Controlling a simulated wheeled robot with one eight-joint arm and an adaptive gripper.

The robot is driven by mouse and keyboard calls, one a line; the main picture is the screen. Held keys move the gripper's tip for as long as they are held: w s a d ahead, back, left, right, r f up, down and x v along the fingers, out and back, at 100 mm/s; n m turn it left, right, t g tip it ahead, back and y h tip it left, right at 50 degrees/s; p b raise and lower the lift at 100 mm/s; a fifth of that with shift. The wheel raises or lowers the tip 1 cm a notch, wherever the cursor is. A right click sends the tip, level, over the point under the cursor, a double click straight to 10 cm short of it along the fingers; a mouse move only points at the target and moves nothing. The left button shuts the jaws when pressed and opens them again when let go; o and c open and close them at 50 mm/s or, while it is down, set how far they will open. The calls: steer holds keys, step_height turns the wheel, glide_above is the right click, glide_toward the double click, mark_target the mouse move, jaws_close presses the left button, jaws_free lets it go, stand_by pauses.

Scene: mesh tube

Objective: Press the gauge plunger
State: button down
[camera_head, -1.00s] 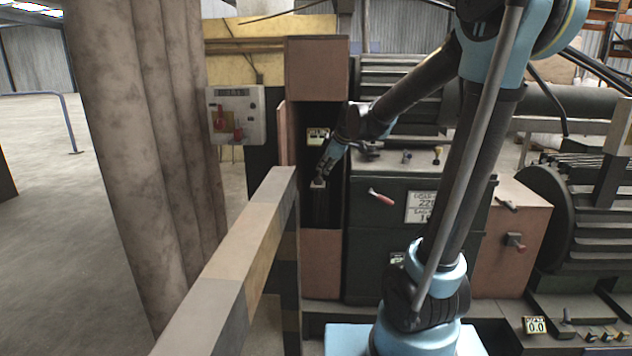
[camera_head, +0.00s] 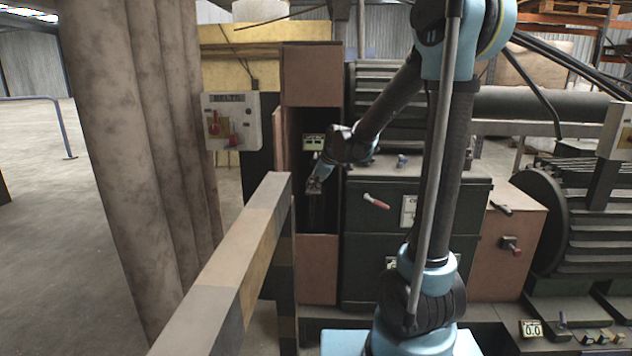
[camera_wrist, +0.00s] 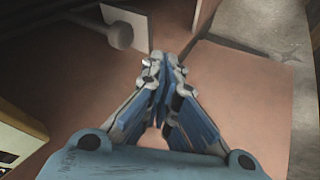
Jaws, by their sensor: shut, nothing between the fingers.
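My gripper (camera_head: 314,186) is inside a dark upright recess between pinkish-brown panels. It points down and left at the top of a dark grey post (camera_head: 315,212), and I cannot tell whether they touch. In the wrist view my gripper (camera_wrist: 165,60) has its blue fingers closed together at the tips, with nothing between them. A grey round knob on a stem (camera_wrist: 120,36), possibly the gauge plunger, is up and left of the fingertips and looks apart from them. A small yellowish display (camera_head: 313,142) sits in the recess above the gripper.
A long beam (camera_head: 233,265) runs from the front towards the recess, left of my arm. A thick mottled column (camera_head: 140,150) stands at left. A white control box (camera_head: 231,121) with red switches is left of the recess. A dark cabinet (camera_head: 375,270) stands right of it.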

steer(key=shift+w+a+f, duration=0.15)
steer(key=shift+w+f, duration=0.2)
steer(key=shift+w, duration=0.55)
steer(key=shift+w+a+f, duration=0.1)
steer(key=shift+w+f, duration=0.25)
steer(key=shift+w, duration=0.5)
steer(key=shift+w+a+f, duration=0.15)
steer(key=shift+w+f, duration=0.2)
steer(key=shift+w, duration=0.55)
steer(key=shift+w, duration=0.1)
steer(key=shift+w, duration=0.9)
